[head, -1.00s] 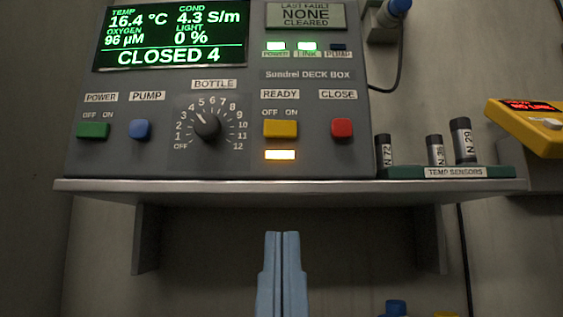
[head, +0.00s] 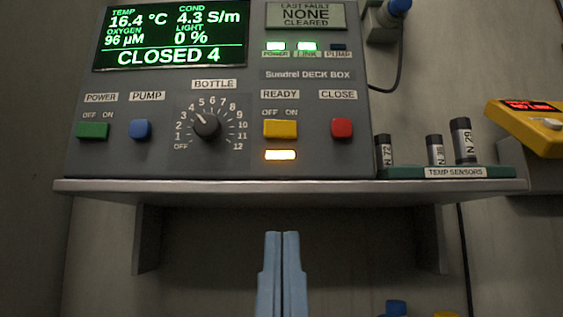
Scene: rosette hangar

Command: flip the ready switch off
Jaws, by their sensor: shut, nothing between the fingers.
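The ready switch (head: 280,129) is a yellow rocker on the grey deck box (head: 310,100), under the READY label with OFF at left and ON at right. Which side is pressed is hard to tell. The amber lamp (head: 280,155) below it is lit. My gripper (head: 282,234) is shut and empty, pointing up in front of the space under the shelf. It is below the ready switch in the picture and apart from it.
The deck box stands on a shelf (head: 300,187) whose front edge lies between gripper and switch in the picture. A red CLOSE button (head: 341,128) and the bottle dial (head: 206,124) flank the switch. A rack of temp sensors (head: 400,172) stands at right, near a yellow device (head: 530,125).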

